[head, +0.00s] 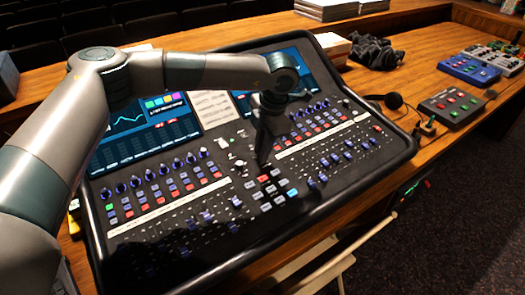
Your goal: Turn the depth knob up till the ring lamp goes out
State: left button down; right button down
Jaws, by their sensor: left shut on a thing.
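The mixing desk (345,190) is a large black console on the wooden table, with rows of small blue knobs, coloured buttons and screens. My left arm reaches over it from the left. My left gripper (262,160) points down at the middle of the desk, just above a cluster of grey and red buttons (266,186). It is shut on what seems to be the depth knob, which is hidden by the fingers. I cannot make out the ring lamp or whether it is lit. My right gripper is not in view.
Blue knobs (178,166) and buttons crowd both sides of the gripper. Screens (140,125) stand behind it. A headset (393,100), a grey box with buttons (451,107) and a blue box (468,70) lie to the right. A black cloth bundle (373,52) lies at the back.

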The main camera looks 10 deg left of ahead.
pick_arm(q)
jog(key=c, duration=1.7)
grip_release()
jog(key=shift+o, duration=0.2)
jog(key=shift+r, duration=0.1)
